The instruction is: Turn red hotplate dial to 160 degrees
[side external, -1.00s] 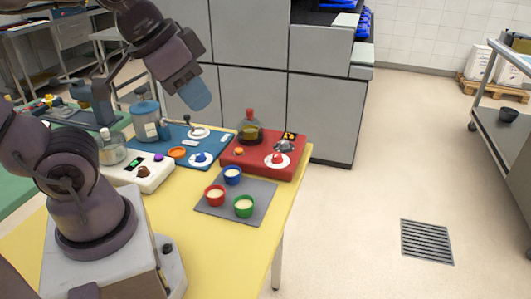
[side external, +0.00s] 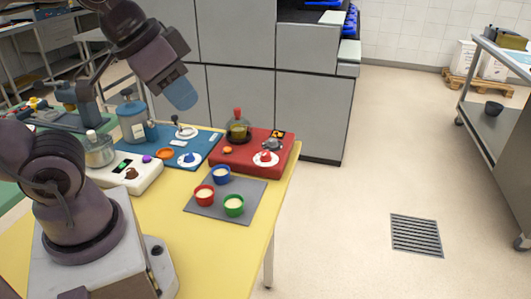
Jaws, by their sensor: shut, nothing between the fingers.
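The red hotplate (side external: 243,169) sits on the far right part of the yellow table. Its dial (side external: 266,158) is a white disc with a red knob, on the front right of the top; its markings are too small to read. A flask of dark yellowish liquid (side external: 237,131) with a red top stands at the back of the hotplate. My gripper (side external: 183,97) has blue fingers, shut and empty. It hangs in the air, left of and above the red hotplate in the picture, touching nothing.
Left of it are a blue hotplate (side external: 211,145) with its own dial (side external: 189,159), and a white device (side external: 145,178). A grey mat (side external: 204,210) in front holds red, blue and green cups. A blue-grey canister (side external: 131,122) and a glass jar (side external: 99,150) stand further left.

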